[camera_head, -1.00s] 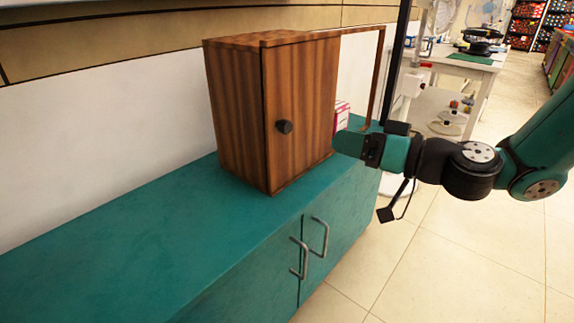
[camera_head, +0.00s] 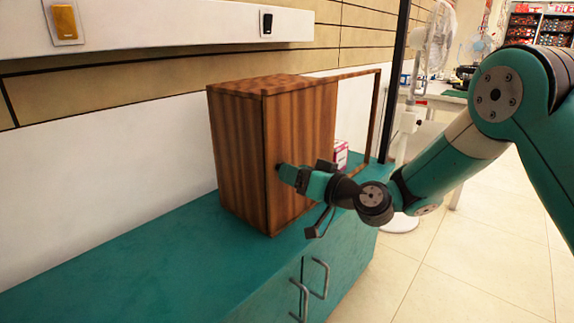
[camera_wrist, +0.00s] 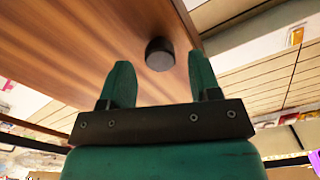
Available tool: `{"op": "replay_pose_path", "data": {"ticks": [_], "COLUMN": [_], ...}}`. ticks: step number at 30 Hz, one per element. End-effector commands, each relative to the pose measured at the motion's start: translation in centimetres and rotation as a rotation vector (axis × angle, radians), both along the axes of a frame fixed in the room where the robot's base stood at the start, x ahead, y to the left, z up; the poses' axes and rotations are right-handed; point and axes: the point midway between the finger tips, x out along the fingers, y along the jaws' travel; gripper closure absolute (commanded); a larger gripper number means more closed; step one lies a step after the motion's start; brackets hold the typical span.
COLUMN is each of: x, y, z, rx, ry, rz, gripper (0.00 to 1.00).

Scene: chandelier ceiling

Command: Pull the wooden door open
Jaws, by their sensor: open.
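The wooden door (camera_head: 302,130) is the front of a striped wooden box (camera_head: 238,150) on a teal counter, and it looks shut. Its round dark knob (camera_wrist: 160,54) shows in the wrist view, just beyond and between my fingertips. My gripper (camera_head: 282,172) is at the door front in the head view, where it hides most of the knob. In the wrist view my gripper (camera_wrist: 162,80) is open, one finger to each side of the knob's line. I cannot tell whether the fingers touch the door.
The teal counter (camera_head: 130,260) has bare room left of the box. A thin wooden frame (camera_head: 374,115) and a small pink-and-white box (camera_head: 341,155) are at its right. Metal handles (camera_head: 320,278) stick out from the cupboard below.

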Motion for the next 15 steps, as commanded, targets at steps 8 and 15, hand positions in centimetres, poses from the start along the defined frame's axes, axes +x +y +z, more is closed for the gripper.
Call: {"op": "replay_pose_path", "data": {"ticks": [8, 15], "x": [1.7, 1.8], "y": [2.2, 2.3], "z": [0.0, 0.0], "rx": [0.000, 0.001], "ry": [-0.001, 0.001], "rz": [0.001, 0.000], "gripper": [0.43, 0.43]}}
